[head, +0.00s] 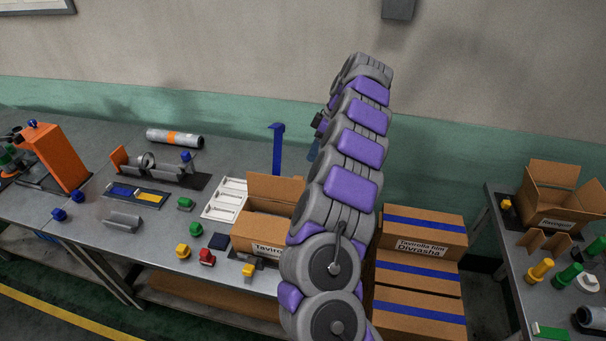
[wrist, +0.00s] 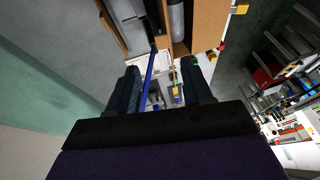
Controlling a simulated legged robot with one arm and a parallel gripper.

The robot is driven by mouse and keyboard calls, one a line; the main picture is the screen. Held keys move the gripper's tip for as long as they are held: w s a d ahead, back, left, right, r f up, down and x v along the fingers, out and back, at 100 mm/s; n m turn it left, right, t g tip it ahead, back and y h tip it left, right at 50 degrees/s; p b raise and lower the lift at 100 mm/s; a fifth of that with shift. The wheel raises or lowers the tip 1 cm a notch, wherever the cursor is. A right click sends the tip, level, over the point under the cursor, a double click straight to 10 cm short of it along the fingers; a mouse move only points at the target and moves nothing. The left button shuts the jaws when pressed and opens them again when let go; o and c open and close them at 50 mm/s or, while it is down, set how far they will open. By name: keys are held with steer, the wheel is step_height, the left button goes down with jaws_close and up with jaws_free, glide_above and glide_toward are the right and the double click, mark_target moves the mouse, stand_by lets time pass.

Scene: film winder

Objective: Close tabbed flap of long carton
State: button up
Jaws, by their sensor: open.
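An open brown carton (head: 258,228) stands at the front of the bench, with a printed label on its front, partly cut off by my arm. A flap (head: 275,187) stands raised at its back. In the wrist view a brown carton (wrist: 208,22) shows at the top, open, with a grey roll (wrist: 177,20) inside. Whether its flap has a tab cannot be told. My gripper (wrist: 165,88) is open and empty, its two dark fingers apart, with the carton beyond the fingertips. In the head view my arm hides most of the gripper.
A blue upright post (head: 278,150) stands behind the carton; it also shows between my fingers in the wrist view (wrist: 149,80). A white tray (head: 226,199) and several coloured knobs lie left of the carton. Stacked cartons (head: 420,270) stand right. Another open carton (head: 560,200) sits on the right table.

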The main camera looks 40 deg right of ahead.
mark_target(299, 177)
steer(key=b+x, duration=0.1)
steer(key=x, duration=0.6)
steer(key=shift+a+f, duration=0.25)
steer(key=shift+a, duration=0.05)
steer(key=shift+w+a+f, duration=0.15)
steer(key=shift+w+f, duration=0.05)
steer(key=shift+f, duration=0.5)
jaws_close()
